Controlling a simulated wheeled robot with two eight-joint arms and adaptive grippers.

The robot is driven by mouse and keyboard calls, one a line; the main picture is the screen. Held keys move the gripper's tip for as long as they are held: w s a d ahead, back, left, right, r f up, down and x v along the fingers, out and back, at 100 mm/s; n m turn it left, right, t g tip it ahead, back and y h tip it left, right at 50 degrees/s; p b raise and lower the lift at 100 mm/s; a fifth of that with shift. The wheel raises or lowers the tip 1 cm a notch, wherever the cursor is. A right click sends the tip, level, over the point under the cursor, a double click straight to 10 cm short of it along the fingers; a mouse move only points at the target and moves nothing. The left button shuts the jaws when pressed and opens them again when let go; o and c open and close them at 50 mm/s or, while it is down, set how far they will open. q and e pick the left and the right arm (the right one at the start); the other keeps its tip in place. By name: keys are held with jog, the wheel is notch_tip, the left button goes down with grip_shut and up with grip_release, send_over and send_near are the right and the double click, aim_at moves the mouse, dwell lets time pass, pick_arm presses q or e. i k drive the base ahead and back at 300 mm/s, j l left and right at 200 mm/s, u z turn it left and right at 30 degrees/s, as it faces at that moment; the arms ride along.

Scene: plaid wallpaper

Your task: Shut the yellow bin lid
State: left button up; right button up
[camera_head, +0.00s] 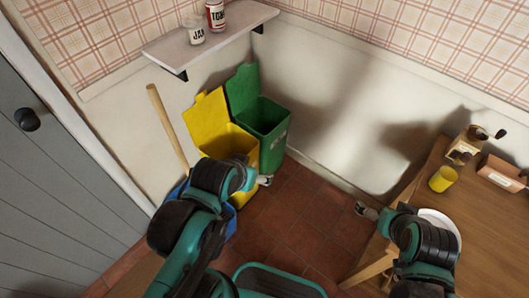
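The yellow bin (228,143) stands against the back wall with its mouth open. Its yellow lid (206,116) is raised, tilted back on the bin's left and rear side. My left gripper (266,180) is low, at the front right of the yellow bin, and my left arm hides the bin's lower front. Whether it touches the bin cannot be told. My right gripper (365,210) is over the floor left of the table, away from the bins. Both grippers are too small and turned away to show their fingers clearly.
A green bin (270,122) with its lid raised stands right beside the yellow one. A wooden handle (168,131) leans at left above a blue container (179,189), partly hidden. A shelf (222,33) hangs above the bins. A wooden table (480,225) fills the right.

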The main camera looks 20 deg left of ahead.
aim_at(210, 112)
jog(key=u, duration=1.25)
jog(key=k+l+u, duration=0.15)
jog(key=u, duration=0.3)
jog(key=k, duration=0.1)
